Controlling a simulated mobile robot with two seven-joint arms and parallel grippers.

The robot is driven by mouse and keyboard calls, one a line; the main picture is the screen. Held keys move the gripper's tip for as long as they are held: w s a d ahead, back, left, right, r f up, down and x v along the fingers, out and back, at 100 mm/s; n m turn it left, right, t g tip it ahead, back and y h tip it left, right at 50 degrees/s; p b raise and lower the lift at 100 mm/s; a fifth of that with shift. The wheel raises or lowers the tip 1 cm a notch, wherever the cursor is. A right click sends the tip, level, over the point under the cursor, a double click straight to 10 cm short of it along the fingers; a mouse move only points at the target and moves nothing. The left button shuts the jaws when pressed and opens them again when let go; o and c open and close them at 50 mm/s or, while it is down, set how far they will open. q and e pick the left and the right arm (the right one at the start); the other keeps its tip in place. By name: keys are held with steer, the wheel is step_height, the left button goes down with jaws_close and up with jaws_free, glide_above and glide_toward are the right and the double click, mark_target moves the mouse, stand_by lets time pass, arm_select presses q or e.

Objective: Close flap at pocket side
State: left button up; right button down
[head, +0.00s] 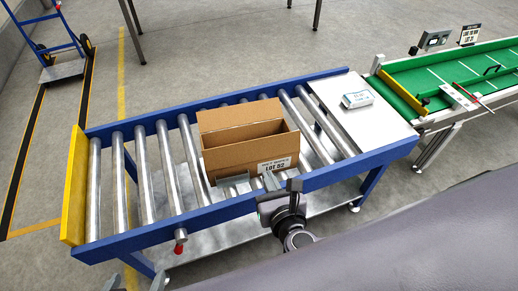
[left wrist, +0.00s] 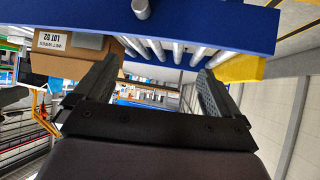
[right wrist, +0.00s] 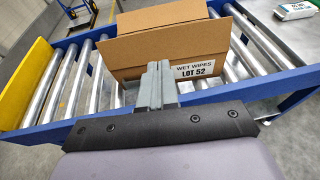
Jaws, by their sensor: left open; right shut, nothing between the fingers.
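A brown carton (head: 240,160) labelled LOT 52 stands on the roller conveyor. Its top is open, with a flap (head: 240,112) standing up along the far side; I cannot tell which side is the pocket side. It also shows in the right wrist view (right wrist: 130,62) and at the upper left of the left wrist view (left wrist: 92,47). My right gripper (head: 270,180) is shut and empty, in front of the carton's labelled face. Its fingers (right wrist: 158,75) overlap that face in the right wrist view; contact is unclear. My left gripper (left wrist: 155,85) is open and empty, low beside the conveyor's near rail.
The blue near rail (head: 340,172) runs between me and the carton. A small grey plate (head: 233,181) stands at the carton's near side. A yellow end stop (head: 75,185) closes the left end. A white-blue pack (head: 357,99) lies on the white plate at right. Rollers left of the carton are clear.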

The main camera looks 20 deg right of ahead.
mark_target(252, 143)
steer(key=b+x, duration=0.2)
steer(key=x, duration=1)
steer(key=shift+w, duration=0.25)
steer(key=shift+w+f+b, duration=0.2)
steer(key=shift+w+b, duration=0.1)
steer(key=shift+w, duration=0.35)
